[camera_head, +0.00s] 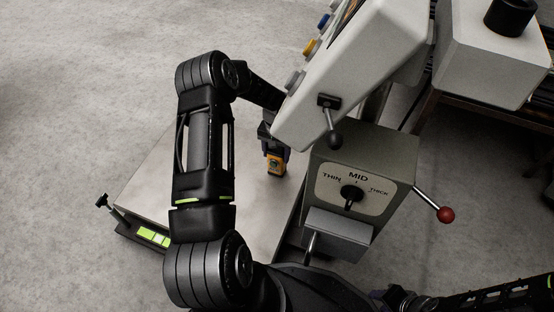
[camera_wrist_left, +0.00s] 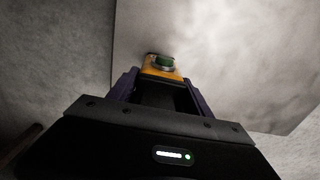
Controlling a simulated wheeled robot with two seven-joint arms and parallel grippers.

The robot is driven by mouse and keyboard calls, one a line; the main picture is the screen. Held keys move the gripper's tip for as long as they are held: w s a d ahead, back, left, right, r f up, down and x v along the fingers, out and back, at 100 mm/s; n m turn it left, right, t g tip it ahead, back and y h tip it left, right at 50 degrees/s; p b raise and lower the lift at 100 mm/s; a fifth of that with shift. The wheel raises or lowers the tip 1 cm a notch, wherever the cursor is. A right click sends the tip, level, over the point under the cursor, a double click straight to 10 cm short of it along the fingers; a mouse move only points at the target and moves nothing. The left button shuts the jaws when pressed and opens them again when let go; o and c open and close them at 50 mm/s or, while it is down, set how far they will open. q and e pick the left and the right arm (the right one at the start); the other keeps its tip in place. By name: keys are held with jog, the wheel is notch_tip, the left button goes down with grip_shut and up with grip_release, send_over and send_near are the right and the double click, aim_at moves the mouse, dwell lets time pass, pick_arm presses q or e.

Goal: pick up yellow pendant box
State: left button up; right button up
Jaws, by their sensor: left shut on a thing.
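The yellow pendant box (camera_head: 274,165) is small, with a round green button on its face. It is at the end of my left arm, over the grey metal table. My left gripper (camera_head: 275,150) is shut on it, with its dark purple fingers on either side. In the left wrist view the box (camera_wrist_left: 163,66) shows between the fingertips of the gripper (camera_wrist_left: 160,82). I cannot tell whether the box touches the table. At the bottom right of the head view part of my right arm shows, but its fingertips cannot be made out.
The grey table (camera_head: 150,185) is otherwise bare near the box. A grey machine box with a THIN/MID/THICK dial (camera_head: 352,195) stands right of it. A white control panel (camera_head: 350,75) with a black lever overhangs. A red-knobbed lever (camera_head: 446,214) sticks out right.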

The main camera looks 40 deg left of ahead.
pick_arm(q)
jog(key=shift+r, duration=0.1)
notch_tip(320, 180, up, 9)
jog(key=p, duration=0.3)
jog(key=shift+p, duration=0.4)
jog(key=shift+r, duration=0.45)
